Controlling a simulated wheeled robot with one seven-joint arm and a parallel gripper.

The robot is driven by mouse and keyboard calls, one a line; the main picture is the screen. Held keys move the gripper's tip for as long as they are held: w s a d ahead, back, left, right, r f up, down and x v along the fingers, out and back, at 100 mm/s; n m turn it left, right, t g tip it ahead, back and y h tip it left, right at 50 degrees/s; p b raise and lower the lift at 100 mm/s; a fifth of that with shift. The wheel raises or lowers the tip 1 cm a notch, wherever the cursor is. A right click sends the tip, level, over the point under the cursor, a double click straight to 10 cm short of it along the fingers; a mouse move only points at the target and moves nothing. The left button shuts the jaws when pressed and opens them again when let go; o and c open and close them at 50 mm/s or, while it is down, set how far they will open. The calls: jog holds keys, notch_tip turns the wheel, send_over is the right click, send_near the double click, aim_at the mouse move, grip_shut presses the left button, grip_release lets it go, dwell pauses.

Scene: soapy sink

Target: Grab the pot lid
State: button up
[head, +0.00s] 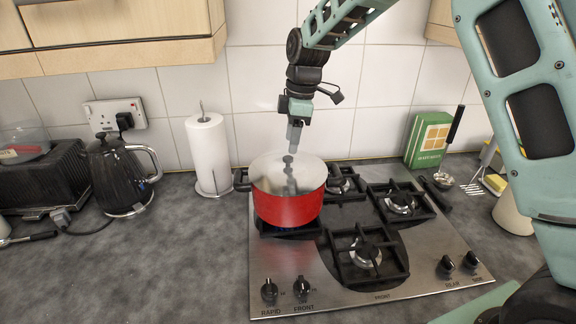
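A red pot (287,208) stands on the rear left burner of the hob, its dark handle pointing left. A pale grey, shiny surface fills its top. I cannot tell for sure whether this is the pot lid or the pot's bare inside. A small dark knob-like shape shows there, with a dark streak below it that may be a reflection. My gripper (291,150) points straight down over the pot, its tip at or just above the dark shape. The fingers are too small to show whether they are open or touching anything.
The steel hob (390,280) has several black grates and front knobs. A paper towel roll (208,153) and a black kettle (120,178) stand left of the pot. A green box (428,140) and a ladle (444,180) are at the right. The front left counter is clear.

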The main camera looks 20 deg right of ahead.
aim_at(289, 157)
jog(key=shift+a+f+p, duration=0.15)
jog(key=shift+f+p, duration=0.3)
jog(key=shift+f, duration=0.5)
jog(key=shift+a+f+p, duration=0.2)
jog(key=shift+f+p, duration=0.3)
jog(key=shift+f, duration=0.4)
jog(key=shift+a+f+p, duration=0.15)
jog(key=shift+f+p, duration=0.3)
jog(key=shift+f, duration=0.5)
grip_shut()
